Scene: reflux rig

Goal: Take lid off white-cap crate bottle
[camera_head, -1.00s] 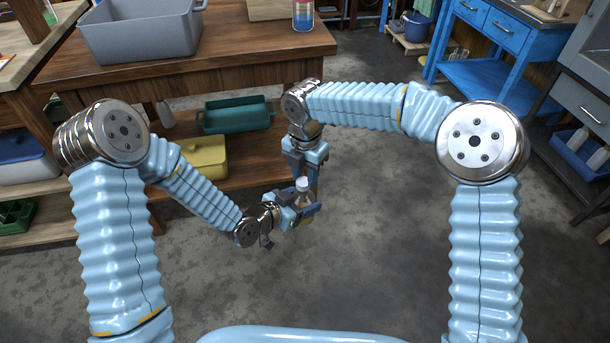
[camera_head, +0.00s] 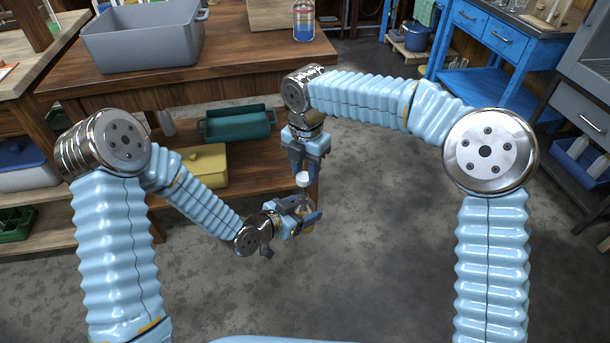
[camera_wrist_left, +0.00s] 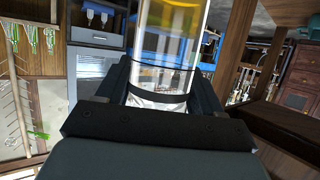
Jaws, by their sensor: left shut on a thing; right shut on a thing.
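The bottle (camera_head: 307,213) is clear with amber liquid low in it, held upright in front of the wooden table. My left gripper (camera_head: 304,217) is shut around its body. In the left wrist view the clear glass body (camera_wrist_left: 168,50) stands between the dark fingers (camera_wrist_left: 160,95). A white cap (camera_head: 302,180) shows at the tips of my right gripper (camera_head: 305,173), which comes down from above and is shut on it. The cap is directly above the bottle's neck. I cannot tell whether a gap separates them. The cap is not visible in the left wrist view.
A grey bin (camera_head: 142,42) and a bottle with red and blue bands (camera_head: 303,22) stand on the wooden table (camera_head: 235,55). A green tray (camera_head: 238,124) and a yellow container (camera_head: 207,166) are on its lower shelf.

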